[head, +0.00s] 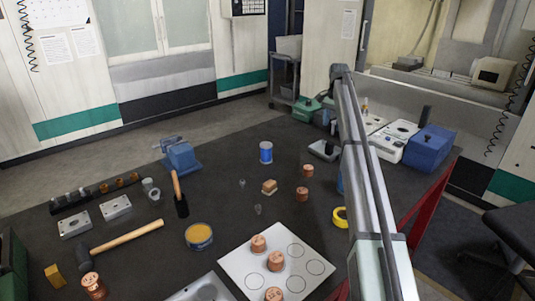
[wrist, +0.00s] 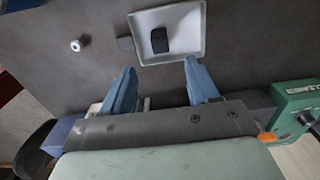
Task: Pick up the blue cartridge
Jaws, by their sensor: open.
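A blue cylinder with a pale label (head: 266,152) stands upright on the dark bench in the head view, left of my arm; it may be the blue cartridge. Another bit of blue (head: 340,184) shows at the left edge of my arm, mostly hidden, and I cannot tell what it is. My gripper (wrist: 159,66) is open, with two blue fingers spread apart and nothing held between them. In the wrist view a white tray (wrist: 198,42) with a dark block (wrist: 159,40) in it lies beyond the fingertips. I see no sure blue cartridge in the wrist view.
A white plate (head: 262,261) with copper cylinders lies at the front. Loose copper pieces (head: 302,194), a yellow tape ring (head: 339,217), a hammer (head: 125,237) and a round tin (head: 199,236) are around it. A blue box (head: 430,148) stands at the right. Bare bench surrounds the blue cylinder.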

